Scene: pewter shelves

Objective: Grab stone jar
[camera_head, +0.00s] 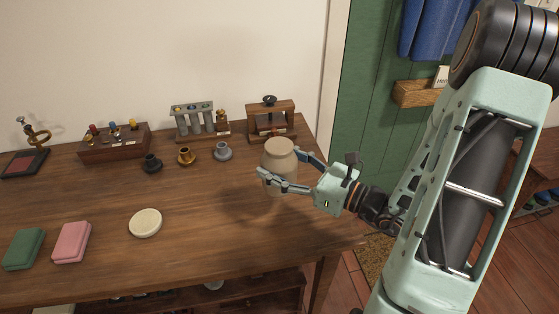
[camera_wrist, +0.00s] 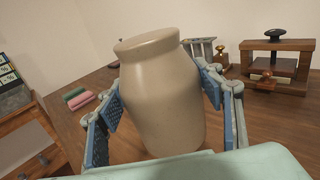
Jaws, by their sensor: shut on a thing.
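The stone jar (camera_head: 279,165) is a beige jar with a wide mouth and a short neck. In the head view it is at the right part of the wooden table (camera_head: 215,255). My gripper (camera_head: 281,172) reaches in from the right with its fingers around the jar's body. In the wrist view the jar (camera_wrist: 160,95) fills the middle, tilted slightly, with a blue finger pad on each side. The gripper is shut on the jar. I cannot tell clearly whether the jar's base touches the table; a soft shadow lies to its left.
A round cream disc (camera_head: 145,223), a pink box (camera_head: 72,242) and a green box (camera_head: 24,249) lie on the left. Small dark, brass and grey cups (camera_head: 187,155) stand behind. A wooden press (camera_head: 270,120) and a tube rack (camera_head: 196,122) stand at the back. The front middle is clear.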

